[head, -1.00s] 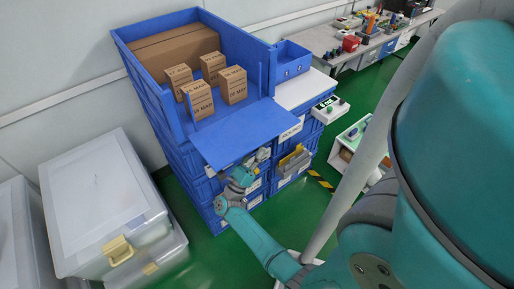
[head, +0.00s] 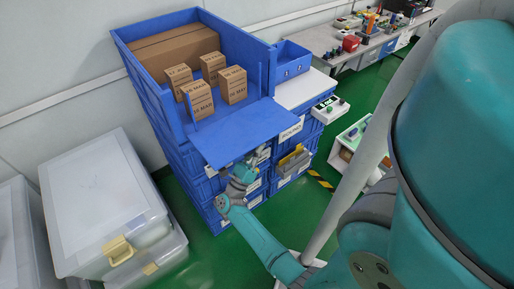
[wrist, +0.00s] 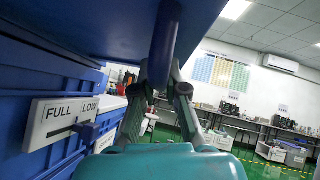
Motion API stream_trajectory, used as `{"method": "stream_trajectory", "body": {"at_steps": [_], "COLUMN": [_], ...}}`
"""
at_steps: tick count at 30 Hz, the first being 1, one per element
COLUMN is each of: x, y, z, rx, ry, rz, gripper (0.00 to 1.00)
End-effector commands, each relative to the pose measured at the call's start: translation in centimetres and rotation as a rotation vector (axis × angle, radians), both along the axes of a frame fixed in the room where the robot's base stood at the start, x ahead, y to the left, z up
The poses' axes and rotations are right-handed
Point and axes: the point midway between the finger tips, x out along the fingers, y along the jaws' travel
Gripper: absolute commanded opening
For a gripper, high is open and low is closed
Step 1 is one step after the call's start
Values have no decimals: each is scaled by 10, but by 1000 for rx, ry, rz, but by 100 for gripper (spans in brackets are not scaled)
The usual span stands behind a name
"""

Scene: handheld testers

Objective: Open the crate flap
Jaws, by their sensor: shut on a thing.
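The top blue crate (head: 134,66) stands on a stack of blue crates, its flap (head: 238,138) folded outward and down to about level. The flap's dark underside fills the top of the wrist view (wrist: 90,22). My gripper (head: 250,164) is below the flap's outer part, its fingers partly hidden by the flap. In the wrist view my gripper (wrist: 162,82) is shut on a blue tab (wrist: 164,42) that hangs from the flap's underside.
Several cardboard boxes (head: 233,85) stand inside the crate. Below the flap is a white FULL/LOW slider (wrist: 62,120). A lidded white bin (head: 100,190) stands to the left. A small blue bin (head: 292,62) is right of the crate.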

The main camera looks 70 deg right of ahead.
Motion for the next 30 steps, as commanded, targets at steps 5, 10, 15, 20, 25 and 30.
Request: {"method": "stream_trajectory", "body": {"at_steps": [5,10,15,20,25,30], "x": [-2,-3,-2,-2,-2,-2], "y": [2,1,2,2,2,3], "z": [15,24,23,23,23,22], "rx": [28,28,28,27,27,27], "ry": [45,45,45,46,46,46], "rz": [1,1,1,1,1,1], "gripper": [0,0,0,38,38,38]}}
